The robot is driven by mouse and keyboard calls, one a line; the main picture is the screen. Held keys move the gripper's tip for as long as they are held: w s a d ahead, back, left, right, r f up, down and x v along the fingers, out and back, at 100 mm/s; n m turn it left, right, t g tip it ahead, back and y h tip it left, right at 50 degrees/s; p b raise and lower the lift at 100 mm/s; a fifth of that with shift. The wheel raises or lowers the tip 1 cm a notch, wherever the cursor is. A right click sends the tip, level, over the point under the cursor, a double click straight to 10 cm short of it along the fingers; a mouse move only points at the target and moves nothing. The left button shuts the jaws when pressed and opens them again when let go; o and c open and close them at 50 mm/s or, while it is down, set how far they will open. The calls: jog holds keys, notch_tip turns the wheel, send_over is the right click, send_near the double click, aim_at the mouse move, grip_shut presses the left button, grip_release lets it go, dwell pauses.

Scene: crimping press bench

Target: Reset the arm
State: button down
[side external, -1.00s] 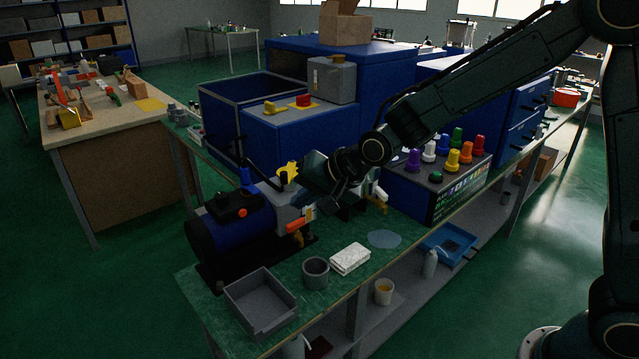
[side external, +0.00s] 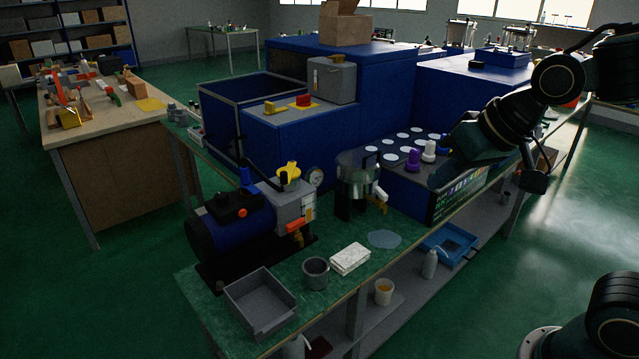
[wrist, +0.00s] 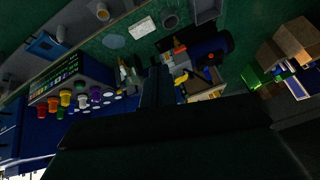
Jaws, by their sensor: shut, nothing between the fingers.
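My gripper (side external: 440,178) is raised at the right in the side external view, in front of the blue control box (side external: 405,202) with coloured knobs. It hides several of the knobs. In the wrist view my gripper's fingers (wrist: 157,72) are together and hold nothing. No object hangs from them. I cannot tell the exact gap between the gripper and the box.
A blue motor unit (side external: 236,230) with a grey block and gauge stands on the bench. The green floor at the right is open.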

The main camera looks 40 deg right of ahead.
jog(key=s+d+n+g, duration=0.1)
jog(key=s+d+n, duration=0.1)
jog(key=s, duration=0.8)
jog(key=shift+s+d+f+h, duration=0.15)
jog(key=shift+s+f+h, duration=0.05)
jog(key=shift+f+h, duration=0.1)
jog(key=c, duration=2.1)
grip_release()
